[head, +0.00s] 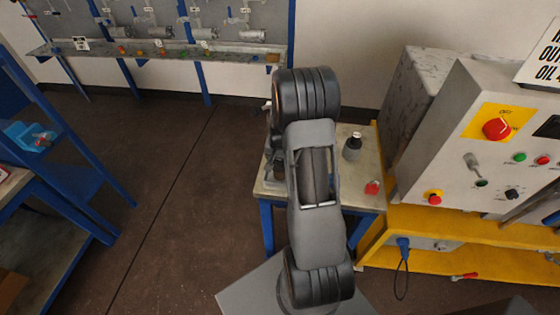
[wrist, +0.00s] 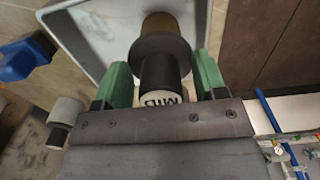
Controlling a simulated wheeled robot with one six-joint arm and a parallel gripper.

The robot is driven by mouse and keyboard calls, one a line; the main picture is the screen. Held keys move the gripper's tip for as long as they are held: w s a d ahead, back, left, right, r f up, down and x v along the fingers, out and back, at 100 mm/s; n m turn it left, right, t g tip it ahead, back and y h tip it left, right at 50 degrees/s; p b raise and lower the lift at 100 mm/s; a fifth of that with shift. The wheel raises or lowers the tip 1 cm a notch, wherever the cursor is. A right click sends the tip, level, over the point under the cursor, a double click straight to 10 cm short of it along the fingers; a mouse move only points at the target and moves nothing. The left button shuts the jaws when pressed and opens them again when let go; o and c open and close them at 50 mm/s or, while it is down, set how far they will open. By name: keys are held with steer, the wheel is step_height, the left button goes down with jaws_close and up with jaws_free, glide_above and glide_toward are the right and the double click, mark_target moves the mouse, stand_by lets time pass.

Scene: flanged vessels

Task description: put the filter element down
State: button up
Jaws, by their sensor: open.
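In the wrist view the filter element (wrist: 160,62) has a tan far part, a dark wide collar and a dark near part with a white, lettered end. It is in or over a pale grey tray (wrist: 92,38); I cannot tell whether it touches the tray floor. My gripper (wrist: 161,78) is open, its two green fingers on either side of the element, with small gaps showing. In the head view my arm hides the gripper, the element and most of the tray area.
A small blue-legged table (head: 362,200) carries a dark bottle (head: 352,149) and a red item (head: 372,188). A control cabinet (head: 480,150) on a yellow stand is close on the right. A blue object (wrist: 22,58) and a pale cylinder (wrist: 65,112) lie left of the tray. Floor at left is clear.

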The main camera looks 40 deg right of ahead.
steer(key=shift+r, duration=0.1)
step_height(320, 180, up, 11)
steer(key=shift+r+b, duration=0.1)
steer(key=shift+b, duration=0.3)
steer(key=s+a+r+n+t, duration=0.2)
steer(key=s+a+r+n, duration=0.2)
steer(key=s+a, duration=0.3)
steer(key=s+a+r+n+t, duration=0.2)
steer(key=s+a+r+n, duration=0.2)
steer(key=a, duration=0.7)
steer(key=shift+s+a+r+n, duration=0.15)
steer(key=shift+s+r+n, duration=0.25)
steer(key=shift+s+r, duration=1)
steer(key=shift+s+f, duration=0.3)
